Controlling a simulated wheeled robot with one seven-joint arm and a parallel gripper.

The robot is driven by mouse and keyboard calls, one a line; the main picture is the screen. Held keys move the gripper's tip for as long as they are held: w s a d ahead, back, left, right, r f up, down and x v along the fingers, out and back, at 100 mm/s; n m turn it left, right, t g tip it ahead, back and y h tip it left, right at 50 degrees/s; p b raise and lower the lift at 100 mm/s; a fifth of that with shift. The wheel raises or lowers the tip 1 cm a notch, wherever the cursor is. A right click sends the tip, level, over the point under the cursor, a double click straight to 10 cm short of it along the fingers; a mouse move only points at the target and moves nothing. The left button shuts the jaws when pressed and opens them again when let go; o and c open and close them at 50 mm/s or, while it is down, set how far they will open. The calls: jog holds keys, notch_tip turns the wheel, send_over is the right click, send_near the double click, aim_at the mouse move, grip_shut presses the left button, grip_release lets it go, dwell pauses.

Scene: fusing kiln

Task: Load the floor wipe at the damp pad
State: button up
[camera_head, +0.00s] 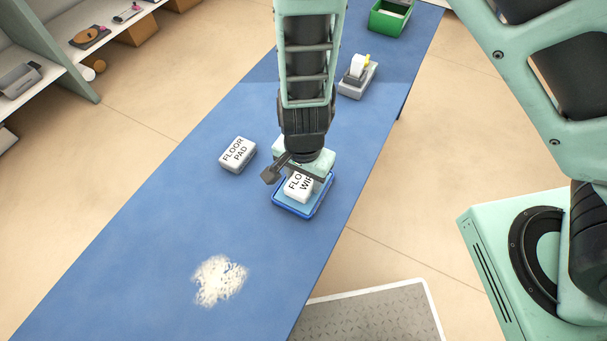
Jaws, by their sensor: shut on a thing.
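The floor wipe (299,188) is a white block with black lettering, partly covered by my gripper. My gripper (297,172) points down from above and is shut on the floor wipe. The damp pad (286,205) appears as a light blue pad in a blue-rimmed tray on the blue table, directly under the floor wipe. I cannot tell whether the wipe touches the pad or hangs just above it. The floor pad (238,154), a white block with black lettering, lies flat on the table to the left.
A patch of whitish powder (219,280) lies on the near part of the blue table (150,240). A grey dispenser (357,80) and a green bin (389,20) stand farther back. Shelves (70,75) are at the upper left. A grey metal plate (370,315) is at the bottom.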

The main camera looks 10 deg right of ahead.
aim_at(304, 178)
notch_tip(304, 178, up, 7)
jog(key=p, duration=0.7)
jog(key=shift+p, duration=0.3)
dwell(0.8)
